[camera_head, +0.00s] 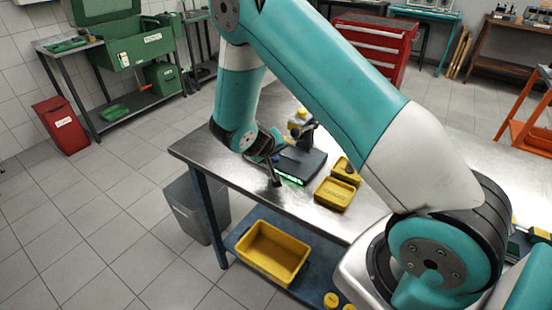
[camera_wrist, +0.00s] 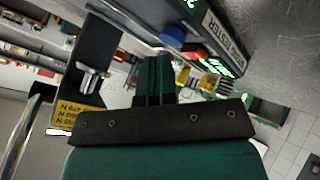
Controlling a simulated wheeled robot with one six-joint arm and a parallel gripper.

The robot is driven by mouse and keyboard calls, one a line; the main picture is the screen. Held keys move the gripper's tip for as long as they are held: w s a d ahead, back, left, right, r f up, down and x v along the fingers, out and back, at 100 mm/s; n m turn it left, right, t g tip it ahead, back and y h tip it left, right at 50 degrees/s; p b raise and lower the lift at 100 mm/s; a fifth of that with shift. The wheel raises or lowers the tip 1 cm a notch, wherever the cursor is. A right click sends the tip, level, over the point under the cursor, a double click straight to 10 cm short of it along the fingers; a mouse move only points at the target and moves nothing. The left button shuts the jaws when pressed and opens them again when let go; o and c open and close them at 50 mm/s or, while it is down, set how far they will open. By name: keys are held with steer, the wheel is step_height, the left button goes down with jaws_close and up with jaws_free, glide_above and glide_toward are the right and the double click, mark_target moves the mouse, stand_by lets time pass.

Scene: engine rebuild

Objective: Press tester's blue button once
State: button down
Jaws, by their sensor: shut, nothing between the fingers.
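The tester (camera_head: 302,166) is a dark unit with a lit green display, standing on the metal workbench in the head view. In the wrist view its label (camera_wrist: 226,38) reads "TESTER", and its round blue button (camera_wrist: 172,35) shows just beyond my fingertips. My gripper (camera_wrist: 154,58) is shut and empty, with its fingers pointing toward the blue button. The fingertips look close to the button, but I cannot tell whether they touch it. In the head view my wrist is at the tester's left side and partly hides it.
Two yellow trays, one nearer (camera_head: 335,194) and one behind it (camera_head: 346,170), stand right of the tester on the workbench (camera_head: 240,172). A larger yellow bin (camera_head: 271,252) sits on the lower shelf. A grey bin (camera_head: 190,208) stands on the floor left of the bench.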

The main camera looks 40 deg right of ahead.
mark_target(274, 158)
steer(key=shift+f+b, duration=0.4)
steer(key=shift+f, duration=0.05)
stand_by(0.4)
steer(key=shift+r, duration=0.1)
steer(key=shift+r+p, duration=0.5)
steer(key=shift+r, duration=0.25)
steer(key=shift+r+p, duration=1.65)
steer(key=shift+r, duration=0.95)
steer(key=shift+f, duration=0.1)
